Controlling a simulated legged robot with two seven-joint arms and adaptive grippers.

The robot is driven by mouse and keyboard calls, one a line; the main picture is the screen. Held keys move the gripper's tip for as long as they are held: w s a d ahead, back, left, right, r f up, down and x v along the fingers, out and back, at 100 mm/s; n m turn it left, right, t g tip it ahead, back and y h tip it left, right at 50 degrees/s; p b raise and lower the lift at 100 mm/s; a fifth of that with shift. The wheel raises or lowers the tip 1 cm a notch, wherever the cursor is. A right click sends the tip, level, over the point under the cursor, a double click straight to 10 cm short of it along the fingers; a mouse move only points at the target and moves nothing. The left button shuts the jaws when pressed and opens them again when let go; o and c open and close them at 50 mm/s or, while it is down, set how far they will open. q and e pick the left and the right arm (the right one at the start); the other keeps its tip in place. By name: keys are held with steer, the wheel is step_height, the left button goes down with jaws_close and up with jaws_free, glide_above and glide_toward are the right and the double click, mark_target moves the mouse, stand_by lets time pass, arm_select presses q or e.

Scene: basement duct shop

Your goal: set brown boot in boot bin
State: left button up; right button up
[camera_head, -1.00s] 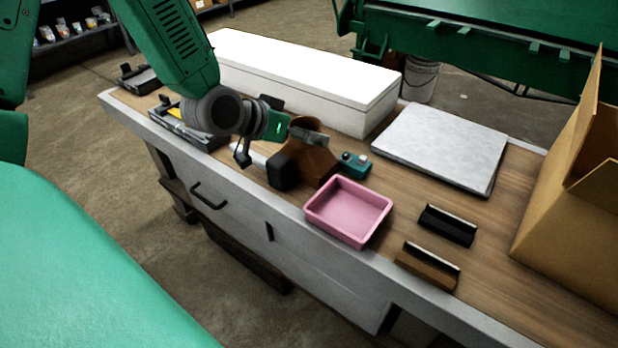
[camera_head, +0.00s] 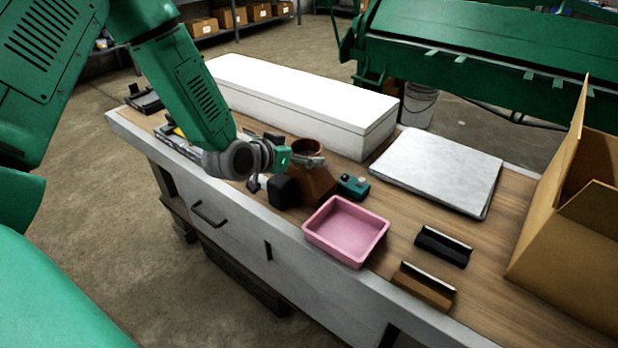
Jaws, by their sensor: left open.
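The brown boot (camera_head: 317,187) stands upright on the workbench (camera_head: 487,210), with its round open top showing. My left gripper (camera_head: 312,161) comes in from the left and is open at the boot's upper shaft. One finger shows across the front of the shaft, and the other finger is hard to make out. I cannot tell whether the fingers touch the boot. A pink open bin (camera_head: 347,229) sits empty just in front of the boot, near the bench's front edge; no label shows on it. My right gripper is out of view.
A black block (camera_head: 284,191) and a teal box with knobs (camera_head: 352,187) flank the boot. A long white box (camera_head: 300,98) lies behind. A grey slab (camera_head: 436,170), two small brush-like pieces (camera_head: 443,246) and an open cardboard box (camera_head: 570,220) are to the right.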

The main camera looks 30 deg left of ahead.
mark_target(316, 148)
arm_select(q)
steer(key=w, duration=0.1)
steer(key=w+a+f, duration=0.1)
steer(key=w+f, duration=0.1)
steer(key=w, duration=0.1)
steer(key=shift+a, duration=0.25)
steer(key=shift+d+r, duration=0.1)
steer(key=shift+d, duration=0.15)
steer(key=shift+d+r, duration=0.1)
steer(key=shift+d, duration=0.1)
steer(key=shift+c, duration=1.2)
steer(key=shift+d, duration=0.2)
steer(key=c, duration=1.5)
